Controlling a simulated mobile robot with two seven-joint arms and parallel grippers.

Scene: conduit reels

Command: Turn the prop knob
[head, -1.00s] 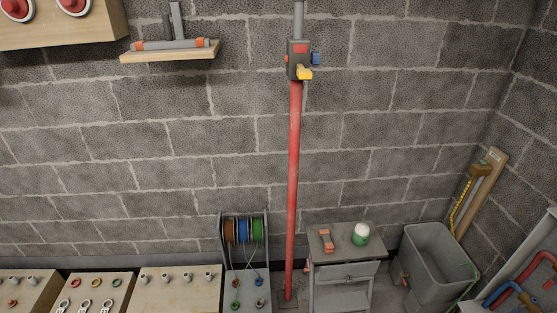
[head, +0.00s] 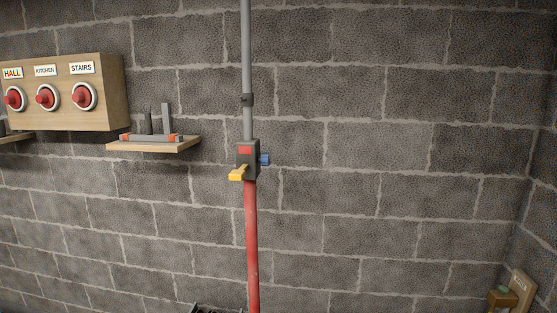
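A telescopic prop stands upright against the block wall, with a red lower tube (head: 252,245) and a grey upper tube (head: 246,60). A dark grey housing (head: 247,158) with a red patch joins the two tubes. A blue knob (head: 264,159) sticks out of the housing's right side. A yellow lever (head: 238,174) sticks out at its lower left. The foot of the prop is below the picture. Neither of my grippers shows in the head view.
A wooden box (head: 112,85) with red buttons labelled HALL, KITCHEN and STAIRS hangs at the upper left. A small wooden shelf (head: 153,145) holds a grey and orange tool (head: 150,137). The wall right of the prop is bare. A wooden board (head: 521,290) shows at the lower right.

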